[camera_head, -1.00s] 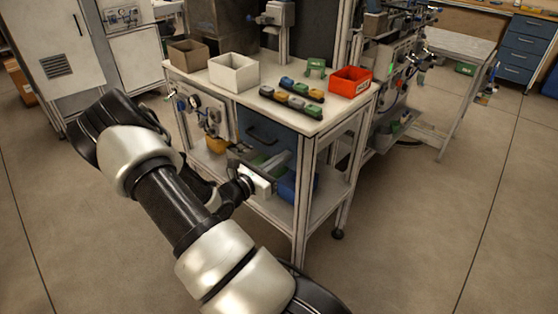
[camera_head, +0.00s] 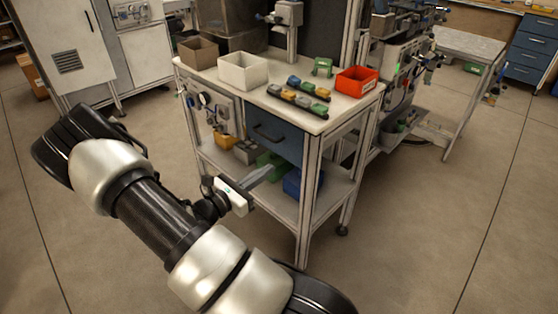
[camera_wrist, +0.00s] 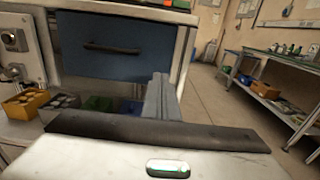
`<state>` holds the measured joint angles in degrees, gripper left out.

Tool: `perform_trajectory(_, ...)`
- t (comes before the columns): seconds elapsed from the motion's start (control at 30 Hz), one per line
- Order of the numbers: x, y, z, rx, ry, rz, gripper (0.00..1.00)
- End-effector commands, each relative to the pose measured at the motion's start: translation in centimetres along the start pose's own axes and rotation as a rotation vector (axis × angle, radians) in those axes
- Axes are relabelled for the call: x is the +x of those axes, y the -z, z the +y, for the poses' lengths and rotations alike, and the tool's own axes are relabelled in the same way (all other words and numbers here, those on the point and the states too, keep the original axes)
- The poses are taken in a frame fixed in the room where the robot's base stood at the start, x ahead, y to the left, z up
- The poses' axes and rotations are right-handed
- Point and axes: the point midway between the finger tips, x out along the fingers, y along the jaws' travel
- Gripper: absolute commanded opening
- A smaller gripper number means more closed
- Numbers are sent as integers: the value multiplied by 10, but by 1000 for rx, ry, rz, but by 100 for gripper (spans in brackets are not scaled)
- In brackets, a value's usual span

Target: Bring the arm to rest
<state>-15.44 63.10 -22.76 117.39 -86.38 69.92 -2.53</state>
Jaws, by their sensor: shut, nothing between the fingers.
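My gripper (camera_head: 262,174) is in front of the workbench, below the level of its top and near the lower shelf's front. Its white hand shows at the end of my dark and silver arm. In the wrist view my gripper's fingers (camera_wrist: 158,97) are together with nothing between them, pointing toward the bench. A blue drawer (camera_wrist: 105,45) with a dark handle is ahead, closed. In the head view the blue drawer (camera_head: 275,138) lies just above and behind my gripper. I cannot tell the exact gap.
A blue bin (camera_head: 293,182) stands on the lower shelf. Floor (camera_head: 430,230) to the right is clear.

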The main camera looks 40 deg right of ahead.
Motion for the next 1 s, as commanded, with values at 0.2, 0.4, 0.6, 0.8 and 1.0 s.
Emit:
perform_trajectory(0.2, -29, 0, 0, 0, -1, 0, 0)
perform_trajectory(0.4, -35, 0, -1, -1, 1, 0, 0)
perform_trajectory(0.6, -36, -5, -3, 26, 22, 18, 0)
perform_trajectory(0.8, -51, -39, -30, 243, 209, 176, 0)
perform_trajectory(1.0, -89, -75, -67, 552, 457, 431, 0)
